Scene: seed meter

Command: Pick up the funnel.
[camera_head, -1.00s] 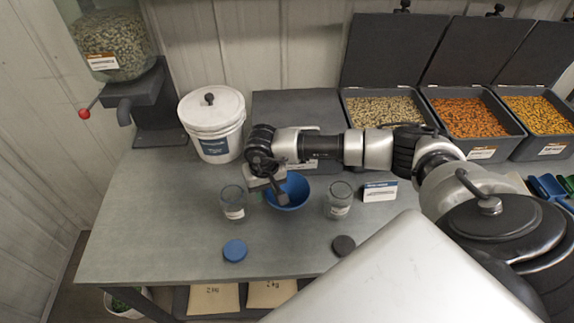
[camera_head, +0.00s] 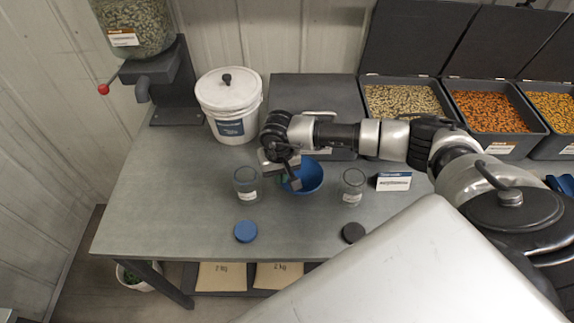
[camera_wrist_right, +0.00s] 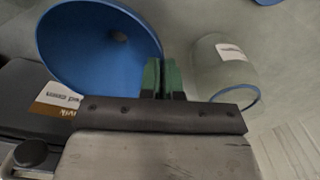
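The blue funnel (camera_head: 309,177) is at the middle of the table between two clear jars, its wide mouth facing up. My right gripper (camera_head: 291,181) is at its left side. In the right wrist view the funnel (camera_wrist_right: 85,45) shows its inner cone and dark hole. The green-padded fingers (camera_wrist_right: 162,78) there are close together, with the rim at its edge running into the narrow gap between them. Whether the funnel touches the table is hard to see. My left gripper is not in view.
A clear jar (camera_head: 246,187) stands close left of the gripper, another jar (camera_head: 353,188) to the right. A blue lid (camera_head: 245,232) and a dark lid (camera_head: 353,233) lie in front. A white bucket (camera_head: 229,108) and seed bins (camera_head: 402,98) stand behind. The left front table is clear.

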